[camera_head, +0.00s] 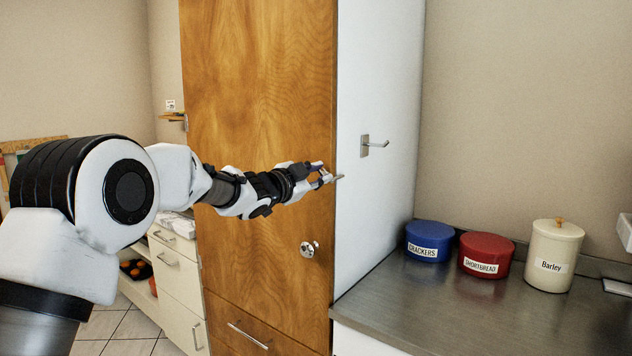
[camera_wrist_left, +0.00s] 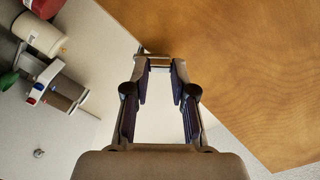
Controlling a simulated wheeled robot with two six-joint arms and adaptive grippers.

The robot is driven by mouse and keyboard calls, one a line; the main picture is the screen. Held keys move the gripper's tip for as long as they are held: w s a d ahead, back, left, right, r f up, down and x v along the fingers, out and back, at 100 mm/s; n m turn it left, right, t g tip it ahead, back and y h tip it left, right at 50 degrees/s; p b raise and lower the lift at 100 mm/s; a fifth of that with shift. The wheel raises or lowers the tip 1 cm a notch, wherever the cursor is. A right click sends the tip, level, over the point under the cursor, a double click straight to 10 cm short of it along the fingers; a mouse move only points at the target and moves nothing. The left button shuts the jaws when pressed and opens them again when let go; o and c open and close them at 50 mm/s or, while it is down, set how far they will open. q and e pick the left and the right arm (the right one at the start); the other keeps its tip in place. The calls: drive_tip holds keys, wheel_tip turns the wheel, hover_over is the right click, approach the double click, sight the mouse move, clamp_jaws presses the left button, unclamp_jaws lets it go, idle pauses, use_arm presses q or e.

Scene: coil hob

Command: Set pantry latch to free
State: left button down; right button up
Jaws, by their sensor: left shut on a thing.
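The pantry is a tall cabinet with a wood-grain door (camera_head: 265,110) and a white side panel (camera_head: 375,80). My left gripper (camera_head: 325,177) is at the door's right edge, about mid-height. It is shut on a small metal piece (camera_head: 339,177) that appears to be the pantry latch. The fingers hide most of it, so its setting cannot be told. In the left wrist view, my left gripper (camera_wrist_left: 160,75) reaches to the edge of the wooden door (camera_wrist_left: 240,70). My right gripper is not in view.
A round metal knob (camera_head: 309,249) is lower on the door. A metal hook (camera_head: 374,145) sticks out from the white side. A blue crackers tin (camera_head: 429,236), red shortbread tin (camera_head: 486,250) and cream barley canister (camera_head: 553,250) stand on the steel counter (camera_head: 470,315).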

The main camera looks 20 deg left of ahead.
use_arm(q)
drive_tip(key=m+b, duration=0.1)
drive_tip(key=m, duration=0.1)
drive_tip(key=m+b, duration=0.1)
drive_tip(key=m, duration=0.1)
drive_tip(key=shift+s+d+m, duration=0.15)
drive_tip(key=shift+d+m, duration=0.15)
drive_tip(key=shift+d, duration=0.1)
drive_tip(key=shift+s+d+r+m+b, duration=0.1)
drive_tip(key=shift+d+m+b, duration=0.15)
drive_tip(key=shift+m+b, duration=0.7)
drive_tip(key=shift+s+d+r+m+b, duration=0.15)
drive_tip(key=shift+m+b, duration=0.35)
drive_tip(key=shift+m, duration=0.85)
drive_tip(key=shift+w, duration=0.1)
drive_tip(key=c, duration=1)
unclamp_jaws()
drive_tip(key=shift+f, duration=0.1)
drive_tip(key=shift+o, duration=0.2)
drive_tip(key=v, duration=1.2)
drive_tip(key=shift+w, duration=0.1)
